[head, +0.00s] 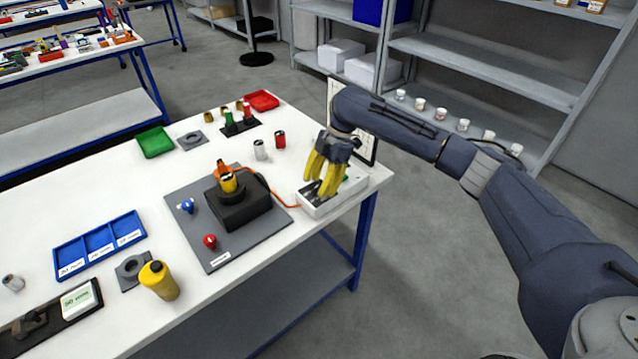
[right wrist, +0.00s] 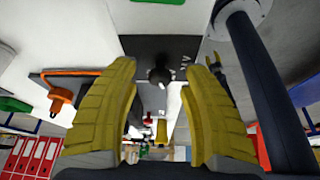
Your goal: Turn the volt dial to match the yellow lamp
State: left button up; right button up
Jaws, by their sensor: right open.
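My right gripper (head: 317,186) points down over a white box (head: 313,211) at the right end of the table. Its yellow fingers are apart. In the right wrist view, a dark round dial with a pale mark (right wrist: 160,77) sits on a dark panel (right wrist: 145,46), between the open fingertips (right wrist: 163,66) in the picture. The gripper largely hides the dial in the head view. I cannot tell whether the fingers touch it. I cannot pick out a lit yellow lamp for certain in either view. My left gripper is not in view.
A red can (head: 280,140) and a silver can (head: 260,150) stand behind. A blue tray (head: 98,246) and yellow bottle (head: 160,282) are at left.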

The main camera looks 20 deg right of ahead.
jog(key=shift+c, duration=0.5)
grip_shut()
